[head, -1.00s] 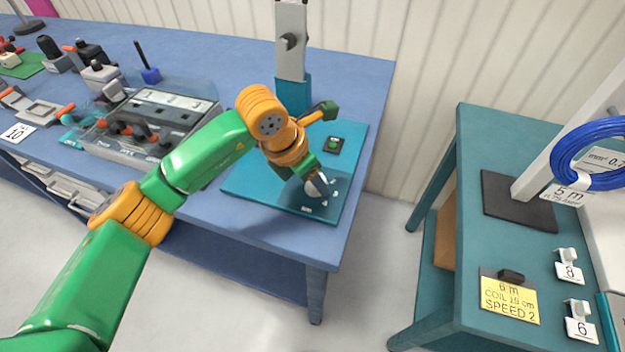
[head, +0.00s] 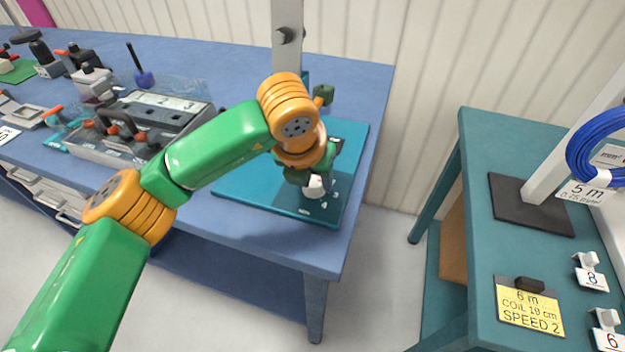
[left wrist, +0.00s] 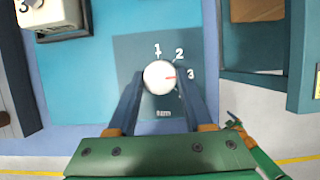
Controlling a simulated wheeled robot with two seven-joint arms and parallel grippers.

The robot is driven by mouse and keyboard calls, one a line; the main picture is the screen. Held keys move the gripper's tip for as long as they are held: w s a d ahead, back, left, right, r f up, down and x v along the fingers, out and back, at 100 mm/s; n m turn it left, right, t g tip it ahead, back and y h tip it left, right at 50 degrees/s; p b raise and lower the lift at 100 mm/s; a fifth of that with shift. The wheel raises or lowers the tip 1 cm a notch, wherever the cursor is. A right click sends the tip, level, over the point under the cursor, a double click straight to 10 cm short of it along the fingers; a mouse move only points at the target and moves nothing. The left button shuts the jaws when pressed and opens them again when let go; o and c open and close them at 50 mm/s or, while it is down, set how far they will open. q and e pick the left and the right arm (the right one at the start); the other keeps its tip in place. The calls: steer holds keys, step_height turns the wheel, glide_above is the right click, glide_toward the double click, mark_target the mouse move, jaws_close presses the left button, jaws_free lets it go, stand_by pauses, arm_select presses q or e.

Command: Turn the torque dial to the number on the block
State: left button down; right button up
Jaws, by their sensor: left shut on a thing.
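The torque dial is a round white knob (left wrist: 160,77) with a red mark, set in a dark square on a teal plate. In the left wrist view, the numbers 1, 2 and 3 run from its top round to its right. The red mark points right, close to the 3. My left gripper (left wrist: 160,88) is shut on the knob, one finger on each side. In the head view the gripper (head: 314,184) is over the teal plate (head: 245,185), and the knob shows only partly.
A grey post (head: 287,40) stands behind the plate. A grey tray (head: 120,155) with labelled compartments is to the left on the blue table (head: 225,75).

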stand_by(0.4)
arm_select(q)
steer(key=shift+c, duration=1.5)
jaws_free()
steer(key=shift+r, duration=0.1)
steer(key=b+v, duration=0.1)
steer(key=v, duration=0.6)
